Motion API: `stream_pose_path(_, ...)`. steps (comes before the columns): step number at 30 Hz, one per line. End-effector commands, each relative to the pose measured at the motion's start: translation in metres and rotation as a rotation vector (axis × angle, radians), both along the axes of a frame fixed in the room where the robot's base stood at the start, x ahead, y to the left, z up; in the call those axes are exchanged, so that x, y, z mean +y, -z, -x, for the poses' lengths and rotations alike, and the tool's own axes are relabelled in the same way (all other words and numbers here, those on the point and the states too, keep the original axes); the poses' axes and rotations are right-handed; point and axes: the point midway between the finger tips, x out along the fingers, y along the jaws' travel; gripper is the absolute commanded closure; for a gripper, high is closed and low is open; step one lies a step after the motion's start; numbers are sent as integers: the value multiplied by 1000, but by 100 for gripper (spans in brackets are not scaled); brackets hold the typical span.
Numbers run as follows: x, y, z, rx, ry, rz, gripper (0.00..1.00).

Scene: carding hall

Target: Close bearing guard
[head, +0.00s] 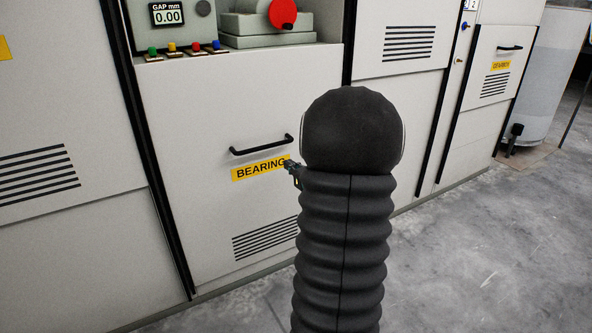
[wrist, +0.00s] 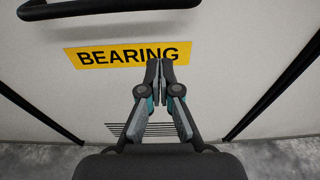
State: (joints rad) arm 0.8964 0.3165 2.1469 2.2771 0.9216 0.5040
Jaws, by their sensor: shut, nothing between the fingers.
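The bearing guard (head: 190,125) is a pale grey panel with a black bar handle (head: 261,143), a yellow BEARING label (head: 258,169) and slotted vents below. It looks flush with the machine front in the head view. In the wrist view the label (wrist: 95,55) is straight ahead and the handle (wrist: 110,6) is at the top edge. My gripper (wrist: 158,64) is shut and empty, its fingertips over the label's right half and below the handle. In the head view my gripper (head: 289,165) shows at the label's right end, partly hidden behind my arm. Whether it touches the panel I cannot tell.
Above the guard is a recess with a GAP display (head: 167,13) reading 0.00, coloured buttons and a red knob (head: 283,13). Another labelled panel (head: 503,90) with a handle stands at right. A grey cylinder (head: 550,75) is beyond it. The floor (head: 470,260) at right is clear.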

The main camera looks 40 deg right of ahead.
Motion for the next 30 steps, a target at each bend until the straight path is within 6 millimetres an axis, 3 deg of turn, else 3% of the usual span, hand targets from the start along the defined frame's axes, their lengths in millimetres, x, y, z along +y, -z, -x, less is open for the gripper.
stream_pose_path(8,-10,7,-45,1,-3,1,100)
stream_pose_path(12,-9,-16,-39,-2,-1,5,100)
stream_pose_path(18,-9,-31,-36,-1,0,2,100)
stream_pose_path(30,-8,-33,-35,1,-1,2,100)
